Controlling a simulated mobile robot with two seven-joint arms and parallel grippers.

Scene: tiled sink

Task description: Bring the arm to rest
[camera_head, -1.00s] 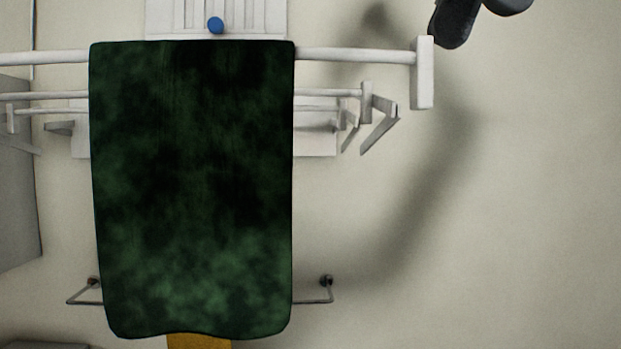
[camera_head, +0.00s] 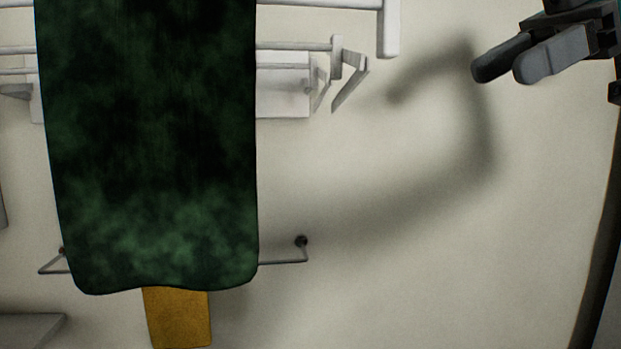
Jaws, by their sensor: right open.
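My right gripper (camera_head: 510,68) is at the upper right of the head view, with two dark grey fingers pointing left. It is open, and nothing shows between its fingers. It is apart from the white rack and from the green cloth, in front of bare wall. Part of my right arm shows at the right edge. My left gripper is not in view.
A dark green cloth (camera_head: 150,150) hangs from a white rack (camera_head: 388,28) on the left. Below it are a thin metal bar (camera_head: 284,262) and a yellow cloth (camera_head: 180,320). The pale wall (camera_head: 430,270) at right is clear.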

